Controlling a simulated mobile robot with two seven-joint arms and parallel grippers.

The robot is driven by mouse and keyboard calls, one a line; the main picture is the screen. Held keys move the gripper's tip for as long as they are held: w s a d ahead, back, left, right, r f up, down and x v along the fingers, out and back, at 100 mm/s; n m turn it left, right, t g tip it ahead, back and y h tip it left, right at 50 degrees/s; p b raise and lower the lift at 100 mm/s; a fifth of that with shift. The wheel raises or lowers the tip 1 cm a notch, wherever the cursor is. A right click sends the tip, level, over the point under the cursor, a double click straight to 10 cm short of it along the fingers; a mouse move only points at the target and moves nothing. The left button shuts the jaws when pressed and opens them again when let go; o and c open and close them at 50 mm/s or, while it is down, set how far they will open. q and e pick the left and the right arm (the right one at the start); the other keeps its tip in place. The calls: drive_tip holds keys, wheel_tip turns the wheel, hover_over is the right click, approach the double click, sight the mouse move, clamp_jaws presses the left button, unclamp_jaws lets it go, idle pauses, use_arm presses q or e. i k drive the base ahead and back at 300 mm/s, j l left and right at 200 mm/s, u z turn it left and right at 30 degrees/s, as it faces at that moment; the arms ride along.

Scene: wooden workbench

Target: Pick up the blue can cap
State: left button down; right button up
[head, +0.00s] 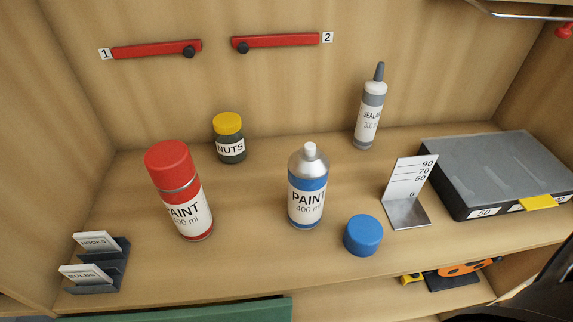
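The blue can cap (363,236) stands on the wooden shelf, near its front edge and right of centre. It is apart from everything around it. Neither of my grippers shows in the head view. A dark shape at the lower right corner is cut off, and I cannot tell a gripper in it.
A red-capped paint can (181,190), a nuts jar (229,138) and a sealant tube (370,112) stand on the shelf. Right of the cap are a metal gauge stand (407,195) and a grey case (500,172). A card holder (97,264) is at left.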

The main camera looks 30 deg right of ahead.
sight(363, 235)
drive_tip(key=k+z, duration=0.1)
drive_tip(key=z, duration=0.25)
drive_tip(key=k+l+z, duration=0.1)
drive_tip(key=z, duration=0.3)
drive_tip(key=l+z, duration=0.2)
drive_tip(key=z, duration=0.15)
